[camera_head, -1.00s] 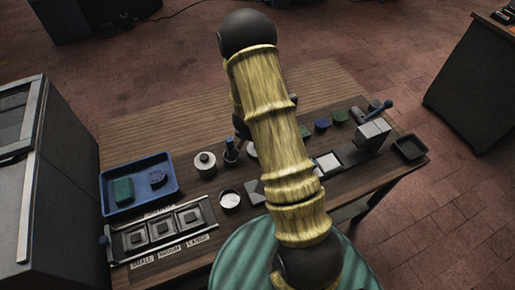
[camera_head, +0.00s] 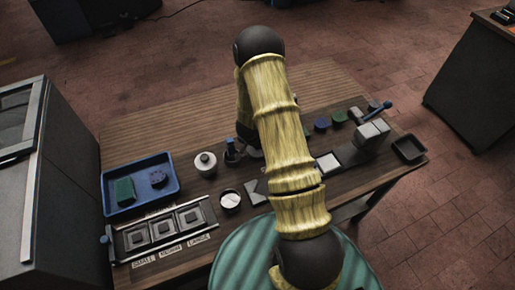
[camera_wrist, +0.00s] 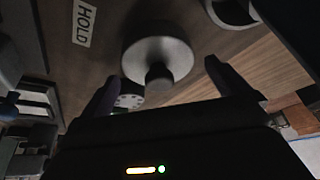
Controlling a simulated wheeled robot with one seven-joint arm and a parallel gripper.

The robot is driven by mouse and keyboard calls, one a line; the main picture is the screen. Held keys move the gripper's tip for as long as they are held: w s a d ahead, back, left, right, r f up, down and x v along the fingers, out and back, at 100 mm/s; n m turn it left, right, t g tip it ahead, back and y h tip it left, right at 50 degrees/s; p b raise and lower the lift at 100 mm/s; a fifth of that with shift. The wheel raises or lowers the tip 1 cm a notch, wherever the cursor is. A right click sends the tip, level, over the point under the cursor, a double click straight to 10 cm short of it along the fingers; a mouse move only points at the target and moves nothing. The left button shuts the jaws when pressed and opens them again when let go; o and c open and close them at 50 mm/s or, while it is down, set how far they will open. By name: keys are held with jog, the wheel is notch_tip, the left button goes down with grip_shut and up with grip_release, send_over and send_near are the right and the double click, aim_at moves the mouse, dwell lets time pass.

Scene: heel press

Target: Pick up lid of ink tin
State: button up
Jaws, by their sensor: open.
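In the wrist view a round grey lid-like disc with a raised knob (camera_wrist: 158,50) lies between and just beyond the fingertips of my gripper (camera_wrist: 162,71). The fingers are apart, one on each side of the knob, with nothing held between them.
A blue tray (camera_head: 172,194) and a size-marked block rack (camera_head: 117,240) are at left. A HOLD label (camera_wrist: 83,24) shows in the wrist view.

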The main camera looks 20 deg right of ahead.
jog(key=c, duration=0.8)
notch_tip(320, 180, up, 10)
jog(key=shift+p, duration=0.4)
dwell(0.4)
